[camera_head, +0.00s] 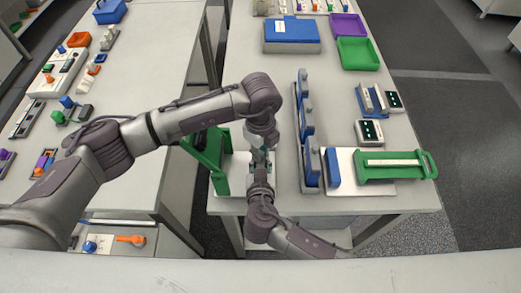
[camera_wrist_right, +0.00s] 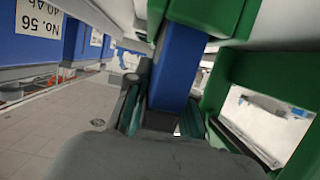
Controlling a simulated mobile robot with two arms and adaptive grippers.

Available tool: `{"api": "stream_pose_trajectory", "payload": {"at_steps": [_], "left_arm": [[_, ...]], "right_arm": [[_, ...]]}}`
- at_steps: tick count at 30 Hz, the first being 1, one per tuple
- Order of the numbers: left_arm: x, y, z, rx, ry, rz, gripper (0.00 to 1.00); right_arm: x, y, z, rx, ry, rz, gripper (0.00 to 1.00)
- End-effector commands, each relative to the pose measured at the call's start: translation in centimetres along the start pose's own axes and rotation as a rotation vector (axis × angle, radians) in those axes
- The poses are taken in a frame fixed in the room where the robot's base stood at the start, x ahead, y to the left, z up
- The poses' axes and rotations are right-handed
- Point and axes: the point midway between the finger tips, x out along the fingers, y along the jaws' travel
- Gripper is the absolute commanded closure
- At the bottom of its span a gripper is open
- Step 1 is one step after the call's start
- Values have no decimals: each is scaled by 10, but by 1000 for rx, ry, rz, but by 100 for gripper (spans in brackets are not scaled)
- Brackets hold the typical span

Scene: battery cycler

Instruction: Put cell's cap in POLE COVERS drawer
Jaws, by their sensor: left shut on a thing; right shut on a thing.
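My left gripper (camera_head: 260,150) comes down from above, close over my right gripper (camera_head: 259,178), beside a green frame (camera_head: 208,158). In the right wrist view, my right gripper (camera_wrist_right: 165,115) is shut around a narrow blue cell (camera_wrist_right: 176,65). A green piece (camera_wrist_right: 212,12), which looks like the cell's cap, sits against the cell's far end. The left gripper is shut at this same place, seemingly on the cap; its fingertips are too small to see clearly. I cannot make out a drawer labelled POLE COVERS.
A rack of blue cells (camera_head: 304,125) stands just right of the grippers. A green tray (camera_head: 425,163) lies further right. The green frame also fills the right of the wrist view (camera_wrist_right: 245,70). An open compartment (camera_head: 100,243) with blue and orange items is low at left.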

Motion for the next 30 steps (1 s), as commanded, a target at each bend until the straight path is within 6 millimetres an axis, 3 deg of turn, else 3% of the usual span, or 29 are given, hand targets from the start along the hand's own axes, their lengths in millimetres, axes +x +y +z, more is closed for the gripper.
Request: {"api": "stream_pose_trajectory", "payload": {"at_steps": [17, 30], "left_arm": [[-1, 0, 0, 0, 0, 0, 100], [-16, 0, 0, 0, 0, -1, 100]], "right_arm": [[0, 1, 3, -1, -6, 2, 100], [0, 1, 3, -2, -6, 2, 100]]}}
